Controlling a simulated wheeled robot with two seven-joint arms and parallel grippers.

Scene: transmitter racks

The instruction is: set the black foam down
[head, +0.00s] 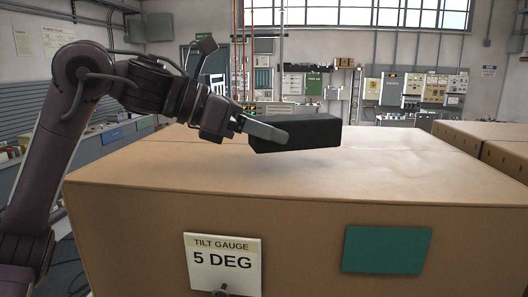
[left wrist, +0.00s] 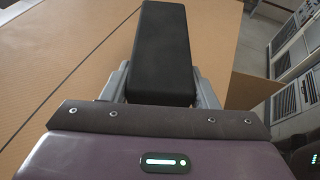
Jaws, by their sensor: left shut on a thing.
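The black foam (head: 296,133) is a long dark block. My left gripper (head: 268,132) is shut on its near-left end, with the block reaching out to the right in the head view. The foam appears just above the top of a large cardboard box (head: 400,188), with a soft shadow under it; I cannot tell whether any edge touches. In the left wrist view the foam (left wrist: 162,50) extends away between the two grey fingers (left wrist: 160,84), over the brown cardboard (left wrist: 60,55). My right gripper is not in view.
The box top is bare around the foam. A "TILT GAUGE 5 DEG" sign (head: 224,263) and a green panel (head: 386,249) are on its front. More cardboard boxes (head: 485,138) stand at right. Equipment racks line the back wall, and a bench (head: 110,143) stands at left.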

